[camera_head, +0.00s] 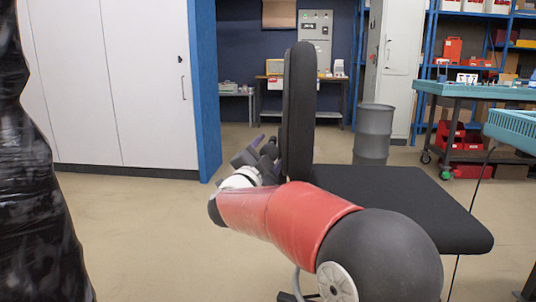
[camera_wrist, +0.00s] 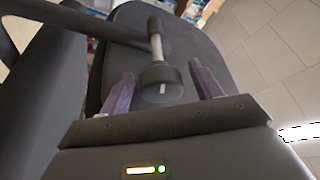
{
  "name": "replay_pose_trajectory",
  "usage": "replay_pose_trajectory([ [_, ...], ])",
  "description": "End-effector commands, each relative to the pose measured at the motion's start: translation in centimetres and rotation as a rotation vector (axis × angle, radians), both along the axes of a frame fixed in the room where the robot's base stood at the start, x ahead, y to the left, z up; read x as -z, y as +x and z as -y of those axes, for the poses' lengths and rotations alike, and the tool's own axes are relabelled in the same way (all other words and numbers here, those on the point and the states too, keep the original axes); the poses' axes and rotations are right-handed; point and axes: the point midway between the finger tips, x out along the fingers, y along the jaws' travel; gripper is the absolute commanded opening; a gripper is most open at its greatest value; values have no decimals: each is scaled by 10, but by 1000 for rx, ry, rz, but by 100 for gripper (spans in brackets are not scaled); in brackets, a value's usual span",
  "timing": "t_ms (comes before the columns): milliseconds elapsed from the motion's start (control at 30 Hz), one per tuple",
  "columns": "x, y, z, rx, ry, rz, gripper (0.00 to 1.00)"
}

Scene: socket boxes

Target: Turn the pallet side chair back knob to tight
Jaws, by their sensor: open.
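The office chair is in the middle of the head view, with its black back (camera_head: 299,110) upright and seen edge-on and its black seat (camera_head: 405,202) to the right. In the wrist view the black round knob (camera_wrist: 152,76) shows, with a pale line on its face and a light metal stem behind it. My gripper (camera_head: 262,150) is at the left side of the chair back. In the wrist view its purple fingers (camera_wrist: 161,72) are open, one on each side of the knob, with gaps visible. The knob is hidden in the head view.
A black plastic-wrapped stack (camera_head: 35,190) stands at the left edge. A grey drum (camera_head: 373,133) stands behind the chair, and a teal-topped cart (camera_head: 475,92) is at the right. White cabinets (camera_head: 110,85) line the back left. The floor left of the chair is clear.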

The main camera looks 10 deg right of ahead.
Motion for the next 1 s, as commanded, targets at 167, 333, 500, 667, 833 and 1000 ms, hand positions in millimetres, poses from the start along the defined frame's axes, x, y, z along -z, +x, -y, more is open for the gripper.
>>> replay_pose_trajectory([
  [167,0,0,0,0,0,0,54],
  [333,0,0,0,0,0,0,31],
  [500,0,0,0,0,1,1,19],
  [667,0,0,0,1,19,7,19],
  [833,0,0,0,1,80,27,19],
  [1000,0,0,-1,1,192,64,19],
])
